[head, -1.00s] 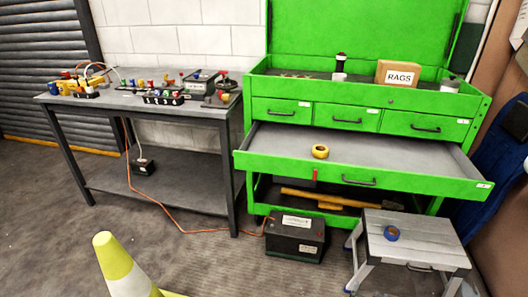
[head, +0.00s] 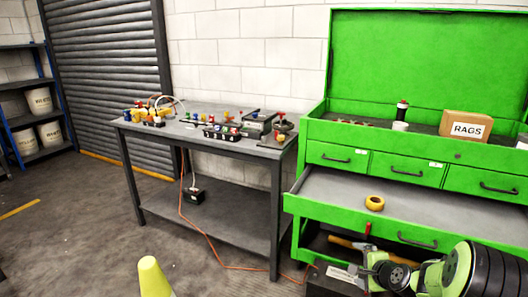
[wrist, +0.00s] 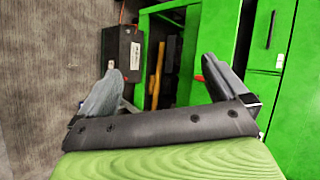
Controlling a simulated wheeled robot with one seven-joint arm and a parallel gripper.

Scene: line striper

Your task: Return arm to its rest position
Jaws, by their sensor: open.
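My gripper (wrist: 162,85) shows in the wrist view with its two fingers spread wide apart and nothing between them. Beyond the fingers are the green tool chest's lower part and a black battery box (wrist: 122,52) on the floor. In the head view my green and black arm is at the lower right, in front of the green tool chest (head: 345,157). The fingers cannot be made out in the head view.
The chest's wide drawer is pulled out, with a yellow tape roll (head: 375,203) in it. A grey workbench (head: 200,143) with several small parts stands to its left. A yellow cone (head: 153,278) stands in front. An orange cord (head: 200,235) runs along the floor. Open floor lies at left.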

